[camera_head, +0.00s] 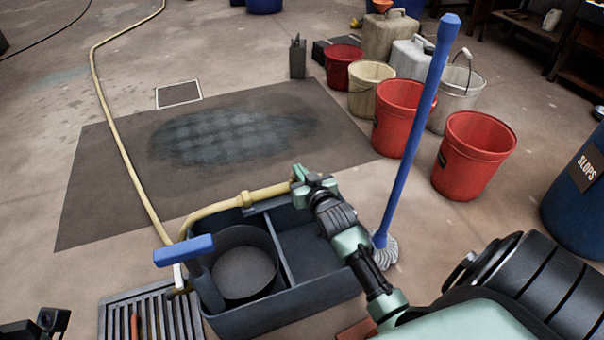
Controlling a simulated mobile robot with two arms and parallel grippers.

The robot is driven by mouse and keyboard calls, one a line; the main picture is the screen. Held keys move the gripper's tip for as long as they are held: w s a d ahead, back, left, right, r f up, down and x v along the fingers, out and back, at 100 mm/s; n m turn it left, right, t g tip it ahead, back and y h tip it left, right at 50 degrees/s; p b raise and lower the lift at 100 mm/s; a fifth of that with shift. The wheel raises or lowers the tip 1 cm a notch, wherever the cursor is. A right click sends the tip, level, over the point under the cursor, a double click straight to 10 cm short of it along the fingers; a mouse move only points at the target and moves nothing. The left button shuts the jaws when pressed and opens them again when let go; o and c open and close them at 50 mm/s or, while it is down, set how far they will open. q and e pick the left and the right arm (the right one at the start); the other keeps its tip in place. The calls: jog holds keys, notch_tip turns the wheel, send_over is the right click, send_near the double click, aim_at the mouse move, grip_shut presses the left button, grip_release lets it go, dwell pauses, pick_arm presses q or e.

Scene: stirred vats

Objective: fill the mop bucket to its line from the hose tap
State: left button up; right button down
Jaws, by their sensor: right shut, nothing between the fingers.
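The dark grey mop bucket (285,318) stands at the bottom middle, with a round wringer basket in its left part and an open compartment on the right. I make out no water and no fill line. The wringer has a blue handle (185,250). A yellow hose (107,120) comes from the top edge and loops to the bucket. Its end part (262,193) lies over the far rim. My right gripper (301,176) is shut and empty at that hose end; whether they touch is unclear. Dark parts at the bottom left may be my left gripper (52,320). The tap is not visible.
A blue-handled mop (412,140) stands right of the bucket. Red buckets (473,155), pale buckets and jugs stand at the upper right. A blue slops drum (578,205) is at the right edge. A floor grate (150,312) lies at the lower left.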

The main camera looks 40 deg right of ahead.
jog(key=shift+f, duration=0.4)
